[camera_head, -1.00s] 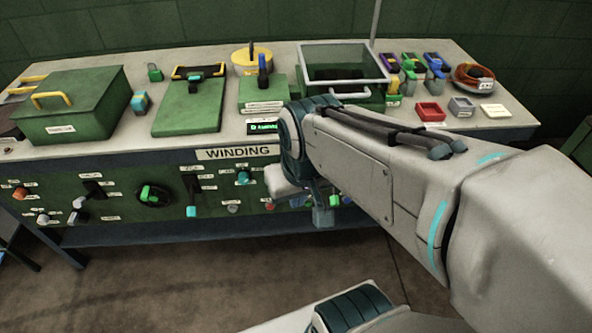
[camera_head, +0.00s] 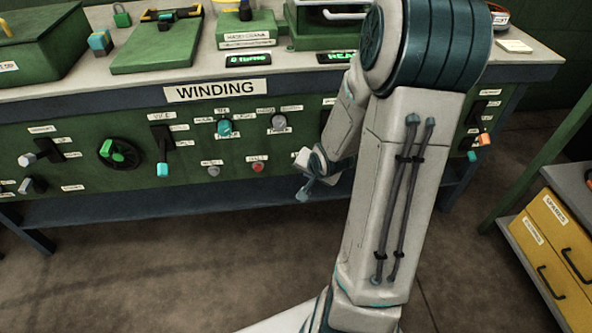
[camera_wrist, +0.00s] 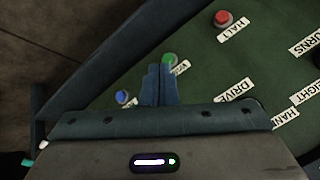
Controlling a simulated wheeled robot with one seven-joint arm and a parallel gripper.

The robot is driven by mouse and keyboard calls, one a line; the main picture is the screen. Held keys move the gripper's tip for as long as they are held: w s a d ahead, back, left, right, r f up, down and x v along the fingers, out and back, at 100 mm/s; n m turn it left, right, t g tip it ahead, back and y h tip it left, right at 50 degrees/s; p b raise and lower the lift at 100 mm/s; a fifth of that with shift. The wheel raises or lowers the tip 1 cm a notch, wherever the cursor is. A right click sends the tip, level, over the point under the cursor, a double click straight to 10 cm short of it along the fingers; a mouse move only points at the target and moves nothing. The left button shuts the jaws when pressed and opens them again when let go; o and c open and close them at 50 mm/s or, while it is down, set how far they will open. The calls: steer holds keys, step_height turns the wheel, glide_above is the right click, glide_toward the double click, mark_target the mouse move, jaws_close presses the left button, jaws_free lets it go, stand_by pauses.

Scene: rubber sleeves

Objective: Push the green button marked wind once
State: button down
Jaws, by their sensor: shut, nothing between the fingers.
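In the wrist view, the green button (camera_wrist: 169,59) sits on the dark green panel just beyond my fingertips. A white label beside it is partly covered by my fingers, and its word cannot be fully read. My gripper (camera_wrist: 161,69) is shut and empty, its tips overlapping the near edge of the button in the picture; whether they touch cannot be told. In the head view, my gripper (camera_head: 305,190) is small in front of the panel, and my arm hides the green button.
A red button (camera_wrist: 222,18) labelled HALT and a blue button (camera_wrist: 122,97) flank the green one. In the head view, the bench front with the WINDING sign (camera_head: 217,90) carries several knobs and levers. A yellow drawer cabinet (camera_head: 545,240) stands at right.

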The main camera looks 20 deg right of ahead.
step_height(320, 180, down, 13)
steer(key=w+d+m+t+y+b, duration=0.1)
steer(key=w+m+t+b, duration=0.1)
steer(key=b, duration=0.4)
steer(key=m+t, duration=0.1)
steer(key=m, duration=0.1)
steer(key=shift+w+d+r+m+y, duration=0.15)
steer(key=shift+w+d+m+y, duration=0.1)
steer(key=shift+d+m+y, duration=0.1)
steer(key=shift+w, duration=0.1)
steer(key=w+d, duration=0.2)
steer(key=w, duration=0.6)
steer(key=shift+w+d, duration=0.15)
steer(key=shift+d, duration=0.05)
stand_by(1.0)
steer(key=shift+w+d+p, duration=0.15)
steer(key=shift+w+p, duration=0.25)
